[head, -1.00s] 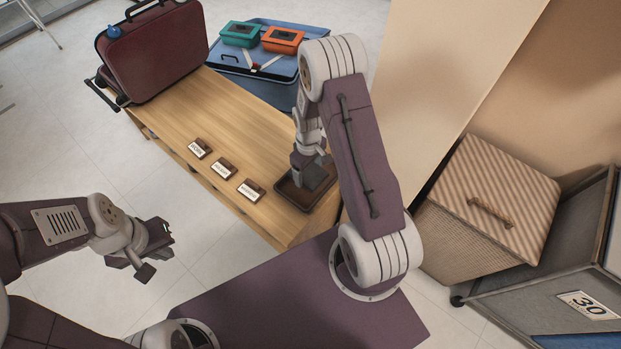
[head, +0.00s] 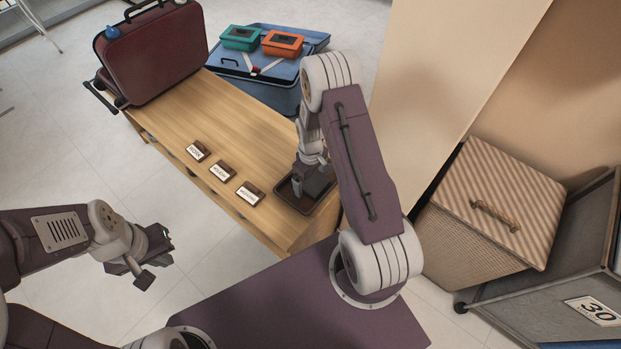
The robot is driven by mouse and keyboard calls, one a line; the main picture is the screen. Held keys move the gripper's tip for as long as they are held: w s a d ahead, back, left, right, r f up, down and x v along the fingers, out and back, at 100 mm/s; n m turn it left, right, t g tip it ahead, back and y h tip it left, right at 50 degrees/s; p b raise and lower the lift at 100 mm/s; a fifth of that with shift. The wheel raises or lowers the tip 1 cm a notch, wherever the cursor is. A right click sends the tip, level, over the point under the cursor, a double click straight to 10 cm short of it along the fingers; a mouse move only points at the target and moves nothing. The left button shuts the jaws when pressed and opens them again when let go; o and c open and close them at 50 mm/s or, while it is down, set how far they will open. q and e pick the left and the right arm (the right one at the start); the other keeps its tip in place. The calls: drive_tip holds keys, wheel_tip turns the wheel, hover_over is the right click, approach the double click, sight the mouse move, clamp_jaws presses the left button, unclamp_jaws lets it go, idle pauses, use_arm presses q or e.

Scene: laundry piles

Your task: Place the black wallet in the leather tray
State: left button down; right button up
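The brown leather tray (head: 290,203) lies near the right front end of the wooden bench. My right gripper (head: 308,184) points down at the tray, low over it or inside it. A dark, flat-looking shape (head: 320,182) shows beside its fingers, over the tray; it may be the black wallet or part of the gripper, I cannot tell. The wallet is not clearly visible elsewhere. Whether the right gripper is shut is hidden by its own wrist and the dark shape. My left gripper (head: 152,261) is away from the bench at lower left, open and empty.
Several small labelled signs (head: 222,172) stand along the front of the wooden bench (head: 240,125). A maroon suitcase (head: 155,55) stands at its far left. A blue suitcase (head: 245,68) with teal and orange cases is behind. A wicker hamper (head: 495,205) stands right.

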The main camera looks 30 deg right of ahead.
sight(310, 181)
drive_tip(key=shift+r, duration=0.15)
wheel_tip(310, 181, up, 12)
drive_tip(key=p, duration=0.5)
drive_tip(key=s+a+r+m, duration=0.2)
drive_tip(key=s+a+r, duration=0.1)
drive_tip(key=s+r, duration=0.2)
drive_tip(key=s+a+r+m+t, duration=0.1)
drive_tip(key=s+a+r+m, duration=0.2)
drive_tip(key=s, duration=0.4)
wheel_tip(310, 181, up, 2)
drive_tip(key=shift+s+a+r, duration=0.25)
drive_tip(key=shift+s+a, duration=0.15)
drive_tip(key=shift+a, duration=0.35)
wheel_tip(310, 181, up, 21)
drive_tip(key=p, duration=2.1)
drive_tip(key=shift+r, duration=0.1)
